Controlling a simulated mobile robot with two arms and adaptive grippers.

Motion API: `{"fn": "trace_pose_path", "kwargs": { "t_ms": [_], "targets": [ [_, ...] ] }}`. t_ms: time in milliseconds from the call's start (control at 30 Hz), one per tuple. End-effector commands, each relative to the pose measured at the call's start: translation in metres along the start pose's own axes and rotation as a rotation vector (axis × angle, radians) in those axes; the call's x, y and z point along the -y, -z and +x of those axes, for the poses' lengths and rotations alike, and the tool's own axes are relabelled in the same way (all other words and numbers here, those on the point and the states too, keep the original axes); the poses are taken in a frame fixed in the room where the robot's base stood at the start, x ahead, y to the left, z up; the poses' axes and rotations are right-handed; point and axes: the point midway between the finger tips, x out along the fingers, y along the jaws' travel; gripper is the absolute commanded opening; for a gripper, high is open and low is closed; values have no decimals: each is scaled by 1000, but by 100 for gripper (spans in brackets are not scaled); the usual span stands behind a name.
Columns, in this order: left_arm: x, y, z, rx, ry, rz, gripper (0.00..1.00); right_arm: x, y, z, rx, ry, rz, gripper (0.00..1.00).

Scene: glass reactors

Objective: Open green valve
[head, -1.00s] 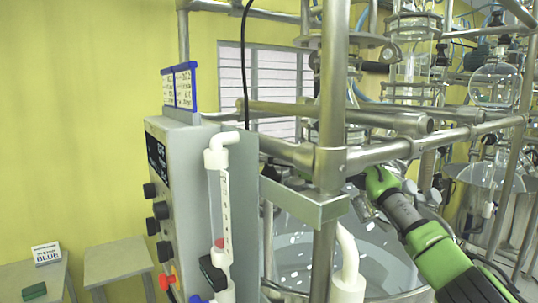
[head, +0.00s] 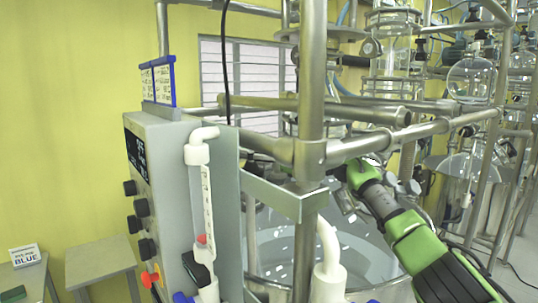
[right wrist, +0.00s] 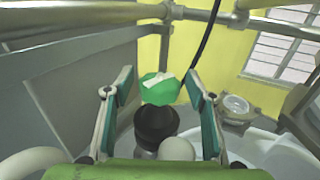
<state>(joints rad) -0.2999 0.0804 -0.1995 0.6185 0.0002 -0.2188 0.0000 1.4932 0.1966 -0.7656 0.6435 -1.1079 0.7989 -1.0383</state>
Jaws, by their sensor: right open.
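The green valve (right wrist: 160,90), a rounded green knob with a white mark on top, shows in the right wrist view, just above a black round part (right wrist: 156,123). My right gripper (right wrist: 160,76) is open, with one finger on each side of the valve in this view and visible gaps between fingers and knob. I cannot tell how far the knob is in depth. In the head view my right arm (head: 420,245) reaches in from the lower right behind the steel frame; its fingertips and the valve are hidden there. My left gripper is not in view.
A steel pipe frame (head: 310,120) and a grey control box (head: 165,190) stand in front of the glass vessel (head: 370,262). A horizontal pipe (right wrist: 75,25) crosses the top of the wrist view. A black cable (right wrist: 205,35) hangs near it. Small tables stand at the lower left.

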Motion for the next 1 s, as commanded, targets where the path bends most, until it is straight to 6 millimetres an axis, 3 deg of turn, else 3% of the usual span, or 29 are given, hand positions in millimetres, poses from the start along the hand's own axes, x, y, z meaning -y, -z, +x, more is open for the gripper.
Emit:
{"fn": "trace_pose_path", "kwargs": {
  "t_ms": [567, 1000],
  "targets": [
    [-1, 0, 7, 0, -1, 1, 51, -1, 1, 0, 0, 130, -5, 51],
    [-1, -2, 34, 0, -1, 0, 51, -1, 4, 0, 0, 289, -6, 51]
  ]
}}
